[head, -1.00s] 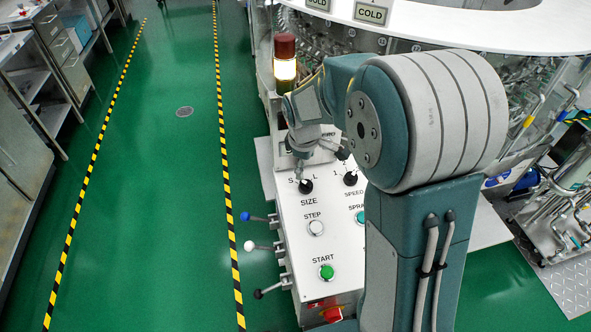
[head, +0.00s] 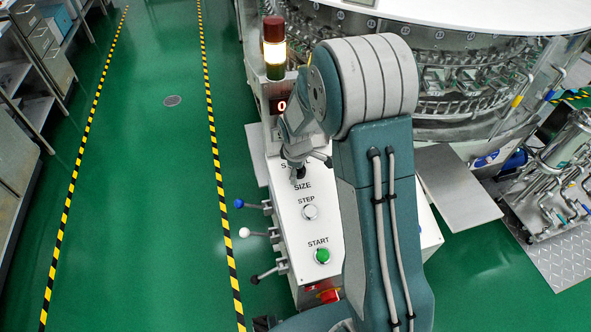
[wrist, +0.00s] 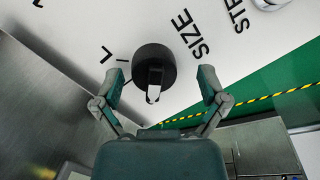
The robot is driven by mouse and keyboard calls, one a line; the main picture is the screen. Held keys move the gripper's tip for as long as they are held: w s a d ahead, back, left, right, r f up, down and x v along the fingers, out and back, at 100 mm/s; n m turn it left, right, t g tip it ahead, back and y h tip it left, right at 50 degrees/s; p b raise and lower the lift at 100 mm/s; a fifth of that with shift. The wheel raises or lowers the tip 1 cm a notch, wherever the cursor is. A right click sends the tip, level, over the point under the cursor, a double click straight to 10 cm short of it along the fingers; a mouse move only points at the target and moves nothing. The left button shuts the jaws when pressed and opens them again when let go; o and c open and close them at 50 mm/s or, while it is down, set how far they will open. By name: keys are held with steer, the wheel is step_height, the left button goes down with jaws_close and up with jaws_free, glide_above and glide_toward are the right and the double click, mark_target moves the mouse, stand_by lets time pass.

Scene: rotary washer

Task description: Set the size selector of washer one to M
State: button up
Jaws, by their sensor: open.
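The size selector (wrist: 154,68) is a round black knob with a pale pointer mark, on the white control panel (wrist: 90,25). In the wrist view it sits between the two open fingers of my gripper (wrist: 159,82), with a gap on either side. The pointer mark faces down toward my gripper in that view. Part of the letters around the knob shows, along with the word SIZE; I cannot tell which letter is selected. In the head view the knob (head: 299,172) is partly covered by my gripper (head: 305,161), just above the panel.
A white STEP button (head: 310,212) and a green START button (head: 322,256) lie below the knob. Levers with blue, white and black balls stick out of the panel's left side. A lit signal tower (head: 274,47) stands behind. Green floor is free to the left.

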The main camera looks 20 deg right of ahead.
steer(key=shift+d, duration=0.35)
steer(key=shift+c, duration=0.3)
steer(key=shift+s, duration=0.1)
steer(key=c, duration=1.1)
steer(key=shift+s+a+f+m, duration=0.1)
steer(key=shift+s+m, duration=0.05)
steer(key=shift+m, duration=0.25)
